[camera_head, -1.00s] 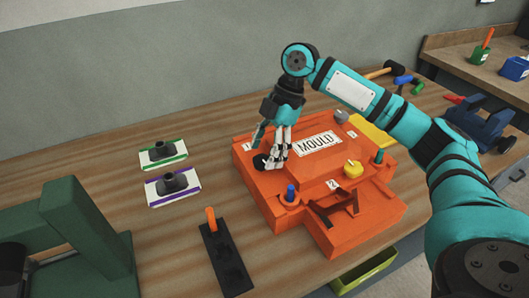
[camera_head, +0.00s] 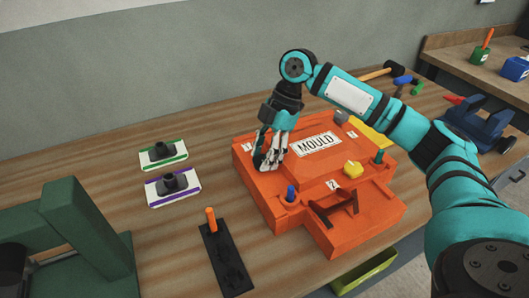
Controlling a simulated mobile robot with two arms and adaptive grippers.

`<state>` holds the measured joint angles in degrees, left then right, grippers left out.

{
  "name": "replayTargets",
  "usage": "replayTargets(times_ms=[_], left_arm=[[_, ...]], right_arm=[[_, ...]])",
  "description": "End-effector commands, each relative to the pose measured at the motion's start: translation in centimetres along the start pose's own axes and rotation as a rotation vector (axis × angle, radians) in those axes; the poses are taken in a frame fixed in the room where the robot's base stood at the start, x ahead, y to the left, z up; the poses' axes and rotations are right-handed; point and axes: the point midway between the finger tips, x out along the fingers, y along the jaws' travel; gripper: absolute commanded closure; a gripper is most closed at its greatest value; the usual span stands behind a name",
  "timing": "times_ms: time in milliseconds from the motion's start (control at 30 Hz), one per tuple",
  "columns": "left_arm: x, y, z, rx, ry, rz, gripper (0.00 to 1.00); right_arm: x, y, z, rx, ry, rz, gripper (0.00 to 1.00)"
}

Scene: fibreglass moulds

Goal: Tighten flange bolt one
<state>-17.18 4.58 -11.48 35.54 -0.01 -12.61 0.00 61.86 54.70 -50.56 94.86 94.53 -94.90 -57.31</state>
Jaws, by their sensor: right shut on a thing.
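The orange mould (camera_head: 320,170) with a "MOULD" label lies on the wooden bench, with small number tags on its flange. My right gripper (camera_head: 268,163) points down at the mould's left flange and is shut on a small dark knob-like bolt (camera_head: 259,160), mostly hidden by the fingers. Beside the "2" tag is an open recess with a dark red-brown lever (camera_head: 335,207). A blue peg (camera_head: 291,194), a yellow knob (camera_head: 352,169), a green peg (camera_head: 379,156) and a grey knob (camera_head: 342,117) sit on the mould. My left gripper is not in view.
Two dark-handled pieces on green-edged (camera_head: 163,154) and purple-edged (camera_head: 173,187) plates lie left of the mould. A black holder (camera_head: 228,262) with an orange-handled tool stands in front. A green machine (camera_head: 85,240) fills the lower left. A mallet (camera_head: 390,70) lies behind.

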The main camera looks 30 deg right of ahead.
Motion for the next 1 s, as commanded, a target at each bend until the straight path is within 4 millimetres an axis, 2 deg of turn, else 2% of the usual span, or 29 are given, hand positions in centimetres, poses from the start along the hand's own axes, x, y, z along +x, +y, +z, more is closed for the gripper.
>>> replayTargets(times_ms=[167, 367, 1000], left_arm=[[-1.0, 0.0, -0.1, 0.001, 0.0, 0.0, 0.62], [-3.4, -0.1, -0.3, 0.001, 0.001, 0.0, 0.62], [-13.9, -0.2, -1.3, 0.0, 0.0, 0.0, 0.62]], right_arm=[[-0.2, -0.1, 0.0, 0.037, -0.001, 0.012, 0.9], [-0.5, -0.3, -0.2, 0.141, -0.001, 0.053, 0.9], [-0.6, -0.7, -0.6, 0.685, -0.001, 0.28, 0.9]])
